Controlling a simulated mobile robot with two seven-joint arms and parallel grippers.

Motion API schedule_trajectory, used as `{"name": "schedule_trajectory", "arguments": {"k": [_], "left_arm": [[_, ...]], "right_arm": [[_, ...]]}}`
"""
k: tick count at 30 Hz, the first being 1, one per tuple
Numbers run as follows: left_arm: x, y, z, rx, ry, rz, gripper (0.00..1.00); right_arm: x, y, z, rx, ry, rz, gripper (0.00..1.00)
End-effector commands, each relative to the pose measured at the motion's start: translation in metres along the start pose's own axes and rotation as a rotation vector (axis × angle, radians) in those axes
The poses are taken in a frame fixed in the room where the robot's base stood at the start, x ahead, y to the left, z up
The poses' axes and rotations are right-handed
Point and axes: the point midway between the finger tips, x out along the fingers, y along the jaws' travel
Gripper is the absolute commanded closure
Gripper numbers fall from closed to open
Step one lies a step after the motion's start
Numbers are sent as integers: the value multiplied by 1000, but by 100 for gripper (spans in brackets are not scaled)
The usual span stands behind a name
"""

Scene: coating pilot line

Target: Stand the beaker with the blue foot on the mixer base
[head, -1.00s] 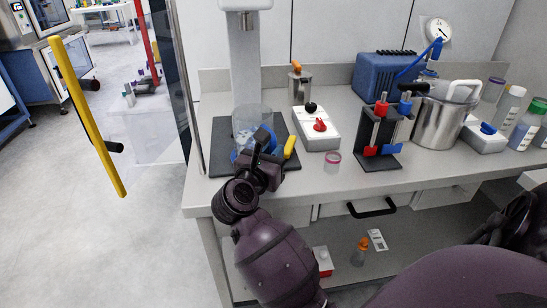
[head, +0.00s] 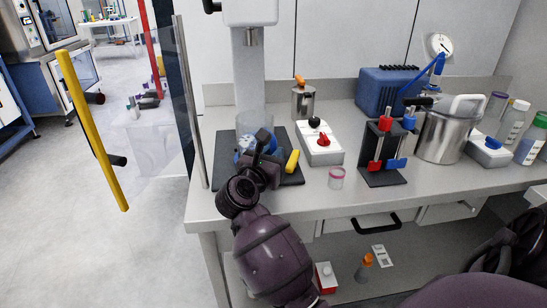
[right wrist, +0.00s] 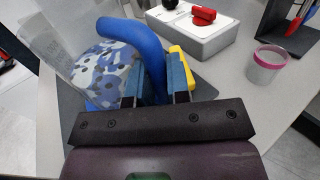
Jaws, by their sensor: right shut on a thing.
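The mixer base (head: 222,173) is a dark flat plate under the column. The beaker is over this plate; I cannot tell whether it touches, as my gripper hides its lower edge. My left gripper is not in view.
A yellow block (head: 292,161) lies on the plate, right of my gripper. A white control box (head: 320,146) with a red knob stands right of the plate. A pink-rimmed jar (head: 336,178) is near the bench's front edge. A clear upright panel (head: 188,110) stands at left.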

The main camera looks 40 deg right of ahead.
Motion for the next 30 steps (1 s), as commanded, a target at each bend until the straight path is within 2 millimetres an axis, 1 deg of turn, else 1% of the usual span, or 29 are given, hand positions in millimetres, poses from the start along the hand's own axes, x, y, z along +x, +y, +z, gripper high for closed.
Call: {"name": "schedule_trajectory", "arguments": {"k": [14,30], "left_arm": [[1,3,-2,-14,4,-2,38],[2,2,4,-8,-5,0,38]], "right_arm": [[1,1,2,4,-3,0,100],[1,1,-6,3,-2,0,100]]}}
